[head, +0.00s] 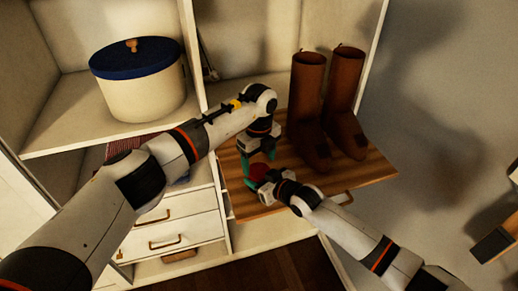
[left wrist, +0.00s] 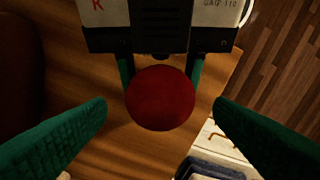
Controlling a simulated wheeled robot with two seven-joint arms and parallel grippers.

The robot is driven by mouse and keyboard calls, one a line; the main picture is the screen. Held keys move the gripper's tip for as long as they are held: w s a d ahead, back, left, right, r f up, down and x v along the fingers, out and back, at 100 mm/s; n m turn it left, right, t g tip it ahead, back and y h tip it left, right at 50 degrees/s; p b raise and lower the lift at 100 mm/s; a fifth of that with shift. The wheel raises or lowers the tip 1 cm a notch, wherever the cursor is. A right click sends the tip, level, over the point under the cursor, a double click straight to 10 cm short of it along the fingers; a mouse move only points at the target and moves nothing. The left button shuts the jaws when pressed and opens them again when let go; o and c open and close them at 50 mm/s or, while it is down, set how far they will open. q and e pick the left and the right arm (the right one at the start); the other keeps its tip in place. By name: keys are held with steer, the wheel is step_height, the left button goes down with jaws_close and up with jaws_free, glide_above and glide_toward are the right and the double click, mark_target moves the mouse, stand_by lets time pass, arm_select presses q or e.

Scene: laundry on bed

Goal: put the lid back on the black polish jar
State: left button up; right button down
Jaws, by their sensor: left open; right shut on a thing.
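A dark red round thing (head: 259,171) is between the fingers of my right gripper (head: 252,178). It also shows in the left wrist view (left wrist: 160,98), where the right gripper's two green fingers (left wrist: 160,74) close on its sides from the top. I see its round red face; whether it is the lid or the polish jar, I cannot tell. No black jar can be made out. My left gripper (head: 260,158) points down just over the red thing. Its green fingers are spread wide on either side of it, apart from it, in the left wrist view (left wrist: 160,112).
A wooden board (head: 368,172) lies under both grippers. Brown tall boots (head: 306,95) stand on it, close right of my left gripper. White drawers (head: 178,235) are below left. A cream box with a blue lid (head: 142,98) stands on the upper left shelf.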

mark_target(259, 170)
arm_select(q)
steer(key=shift+f, duration=1.6)
steer(key=c, duration=1)
steer(key=o, duration=1.1)
steer(key=shift+r, duration=2.3)
arm_select(e)
steer(key=shift+r, duration=0.1)
